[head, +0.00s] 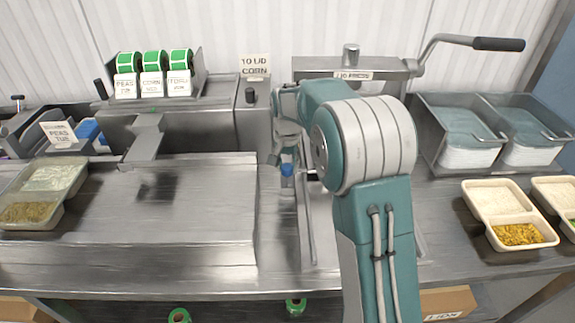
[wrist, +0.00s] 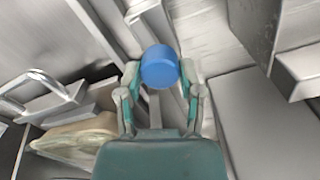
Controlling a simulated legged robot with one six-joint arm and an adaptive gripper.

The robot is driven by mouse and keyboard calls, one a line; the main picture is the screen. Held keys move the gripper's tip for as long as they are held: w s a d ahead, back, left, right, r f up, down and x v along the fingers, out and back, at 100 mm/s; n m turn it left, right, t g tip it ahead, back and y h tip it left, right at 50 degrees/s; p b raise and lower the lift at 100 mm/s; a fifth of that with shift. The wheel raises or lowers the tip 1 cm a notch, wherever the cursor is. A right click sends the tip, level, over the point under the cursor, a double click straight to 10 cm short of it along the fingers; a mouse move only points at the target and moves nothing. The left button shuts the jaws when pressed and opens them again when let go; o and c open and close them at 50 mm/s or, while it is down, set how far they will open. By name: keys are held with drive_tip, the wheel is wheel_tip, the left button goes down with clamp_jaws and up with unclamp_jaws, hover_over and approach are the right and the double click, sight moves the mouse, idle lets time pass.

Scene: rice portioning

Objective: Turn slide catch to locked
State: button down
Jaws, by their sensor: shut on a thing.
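A blue knob (wrist: 160,66) sits between the fingers of my gripper (wrist: 160,88) in the wrist view, and the gripper is shut on it. In the head view the blue knob (head: 287,169) shows just below my gripper (head: 286,158), left of my arm. I take the knob to be the slide catch's handle. The catch's body and its locked or unlocked marks are hidden or too small to tell.
The lid press (head: 350,62) with its long lever stands behind my arm. A label dispenser (head: 153,85) is at the back left. The steel surface (head: 190,215) left of my gripper is clear.

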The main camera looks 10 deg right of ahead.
drive_tip(key=n, duration=0.4)
drive_tip(key=shift+a+f, duration=0.1)
drive_tip(key=shift+f, duration=0.05)
drive_tip(key=n, duration=0.8)
drive_tip(key=shift+s, duration=0.1)
drive_tip(key=shift+n, duration=2.2)
drive_tip(key=shift+c, duration=1.5)
unclamp_jaws()
drive_tip(key=shift+f, duration=0.1)
drive_tip(key=shift+o, duration=0.2)
drive_tip(key=shift+r, duration=0.25)
